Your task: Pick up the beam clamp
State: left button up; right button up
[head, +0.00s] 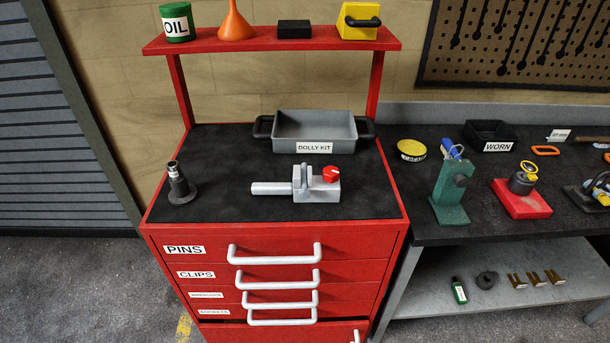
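The beam clamp looks to be the grey metal piece (316,190) with a red knob on its right end and a bar pointing left. It lies on the black top (240,160) of the red tool trolley, a little right of the middle, in front of the grey DOLLY KIT tray. Its whole upper side shows and nothing covers it. Neither of my grippers is in the head view.
The grey DOLLY KIT tray (300,128) stands behind the clamp; a dark upright fitting (180,186) stands at the left. A red shelf (270,42) on posts overhangs the back. A dark workbench (440,235) with several tools adjoins on the right. The trolley top's front is clear.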

aim_at(322, 192)
jog(key=i+l, duration=0.1)
jog(key=l, duration=0.25)
jog(key=i+l, duration=0.15)
jog(key=l, duration=0.2)
jog(key=i+l, duration=0.1)
jog(key=l, duration=0.25)
jog(key=i+l, duration=0.15)
jog(key=l, duration=0.25)
jog(key=i+l, duration=0.1)
jog(key=l, duration=0.25)
jog(key=u, duration=0.05)
